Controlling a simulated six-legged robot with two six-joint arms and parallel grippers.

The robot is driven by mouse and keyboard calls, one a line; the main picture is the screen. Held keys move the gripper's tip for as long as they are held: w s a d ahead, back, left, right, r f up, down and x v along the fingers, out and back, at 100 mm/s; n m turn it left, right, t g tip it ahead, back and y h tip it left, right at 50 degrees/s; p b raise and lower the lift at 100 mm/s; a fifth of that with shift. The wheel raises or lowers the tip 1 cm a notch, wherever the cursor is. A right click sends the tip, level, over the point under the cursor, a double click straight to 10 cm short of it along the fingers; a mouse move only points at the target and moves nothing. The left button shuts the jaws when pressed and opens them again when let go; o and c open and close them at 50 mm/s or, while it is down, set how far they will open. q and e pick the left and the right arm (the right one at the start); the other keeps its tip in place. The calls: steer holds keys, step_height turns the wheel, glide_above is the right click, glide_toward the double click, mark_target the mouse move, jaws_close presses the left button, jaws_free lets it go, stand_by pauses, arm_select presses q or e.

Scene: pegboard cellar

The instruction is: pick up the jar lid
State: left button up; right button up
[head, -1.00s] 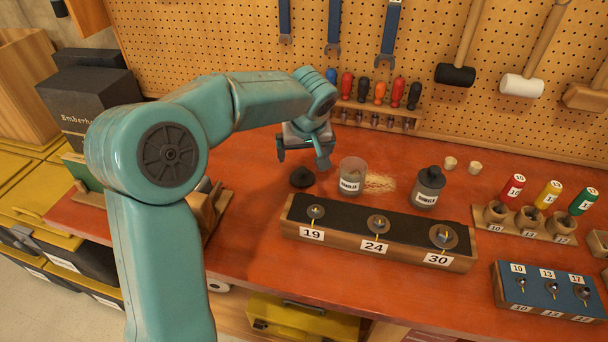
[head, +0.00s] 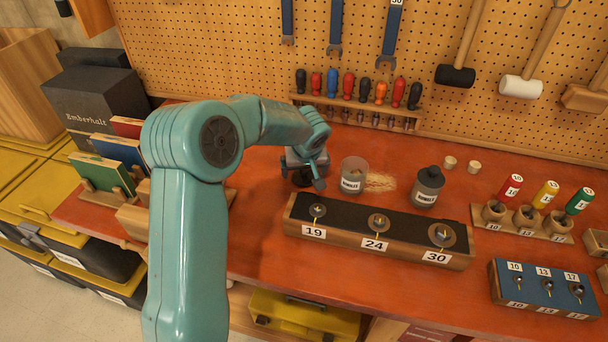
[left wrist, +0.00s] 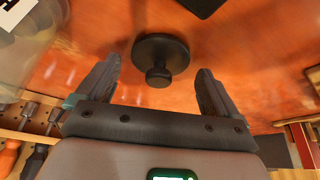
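The jar lid is a dark round disc with a knob; in the left wrist view the lid (left wrist: 160,52) lies flat on the red bench between my fingers, knob toward the gripper. My left gripper (left wrist: 158,66) is open, its two fingers on either side of the lid and not seen to touch it. In the head view the left gripper (head: 304,176) is low over the bench and hides most of the lid. An open labelled glass jar (head: 353,176) stands just right of the gripper. My right gripper is not in view.
A long socket block (head: 375,247) lies in front of the gripper. A screwdriver rack (head: 358,112) is behind it. Books (head: 110,165) stand at the left.

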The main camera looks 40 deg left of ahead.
arm_select(q)
steer(key=shift+w+f, duration=0.15)
steer(key=shift+f, duration=0.05)
steer(key=c, duration=0.9)
steer(key=shift+r, duration=0.1)
